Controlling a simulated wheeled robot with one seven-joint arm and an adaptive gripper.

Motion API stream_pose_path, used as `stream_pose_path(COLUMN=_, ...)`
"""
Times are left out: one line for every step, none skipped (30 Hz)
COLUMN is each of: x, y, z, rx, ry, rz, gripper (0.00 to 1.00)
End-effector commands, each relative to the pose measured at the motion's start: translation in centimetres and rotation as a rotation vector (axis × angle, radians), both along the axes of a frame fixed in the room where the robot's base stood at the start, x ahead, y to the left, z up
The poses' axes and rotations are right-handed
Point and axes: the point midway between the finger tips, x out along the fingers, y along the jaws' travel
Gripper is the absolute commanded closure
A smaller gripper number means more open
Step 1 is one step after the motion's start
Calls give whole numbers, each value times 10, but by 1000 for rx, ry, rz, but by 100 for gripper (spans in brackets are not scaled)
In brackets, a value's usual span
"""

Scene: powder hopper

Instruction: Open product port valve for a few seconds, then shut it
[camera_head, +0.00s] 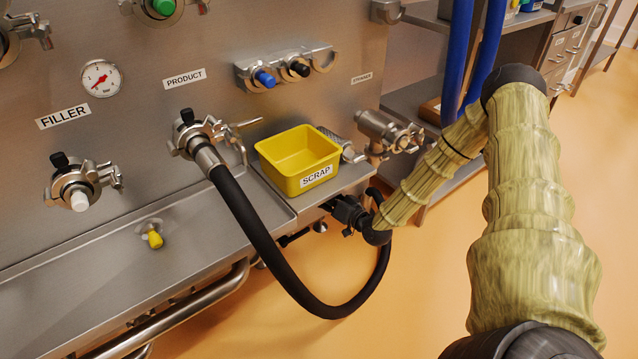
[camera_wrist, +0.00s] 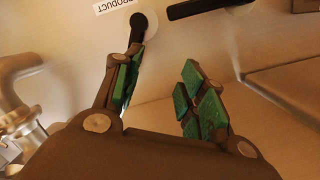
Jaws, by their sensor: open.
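In the wrist view a black lever (camera_wrist: 138,30) on a pale round base stands beside an upside-down PRODUCT label (camera_wrist: 115,4). My gripper (camera_wrist: 163,68) is open, with green pads on its fingers and nothing between them. The lever's lower end is close to the left fingertip; I cannot tell if they touch. In the head view my gripper (camera_head: 345,212) reaches beneath the ledge below the yellow bin, and its fingertips are partly hidden. The upper PRODUCT port (camera_head: 205,135) has clamps and a black hose.
A second black lever (camera_wrist: 205,8) lies sideways at the wrist view's top. The yellow SCRAP bin (camera_head: 300,155) stands on the ledge (camera_head: 130,275) above my gripper. The black hose (camera_head: 265,240) loops down near my wrist. Orange floor (camera_head: 420,290) is clear below.

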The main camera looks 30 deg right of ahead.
Motion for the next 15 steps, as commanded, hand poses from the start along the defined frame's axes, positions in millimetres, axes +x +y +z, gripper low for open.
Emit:
stream_pose_path(x=2, y=-16, z=-5, rx=-1, ry=-35, rz=-16, gripper=59)
stream_pose_path(x=3, y=-24, z=-4, rx=-1, ry=-54, rz=-24, gripper=59)
stream_pose_path(x=4, y=-32, z=-2, rx=-3, ry=-76, rz=-31, gripper=59)
stream_pose_path(x=4, y=-38, z=-1, rx=-3, ry=-90, rz=-36, gripper=59)
stream_pose_path(x=4, y=-43, z=0, rx=-5, ry=-101, rz=-40, gripper=59)
stream_pose_path(x=5, y=-48, z=1, rx=-5, ry=-115, rz=-43, gripper=59)
stream_pose_path(x=5, y=-51, z=2, rx=-6, ry=-123, rz=-46, gripper=59)
stream_pose_path(x=5, y=-53, z=3, rx=-6, ry=-129, rz=-48, gripper=59)
stream_pose_path(x=5, y=-56, z=4, rx=-7, ry=-136, rz=-51, gripper=59)
stream_pose_path(x=6, y=-57, z=4, rx=-7, ry=-139, rz=-51, gripper=59)
stream_pose_path(x=7, y=-58, z=4, rx=-8, ry=-141, rz=-52, gripper=59)
stream_pose_path(x=10, y=-58, z=5, rx=-8, ry=-142, rz=-52, gripper=59)
stream_pose_path(x=12, y=-58, z=4, rx=-9, ry=-142, rz=-51, gripper=59)
stream_pose_path(x=15, y=-57, z=4, rx=-9, ry=-142, rz=-51, gripper=59)
stream_pose_path(x=19, y=-56, z=4, rx=-9, ry=-141, rz=-50, gripper=59)
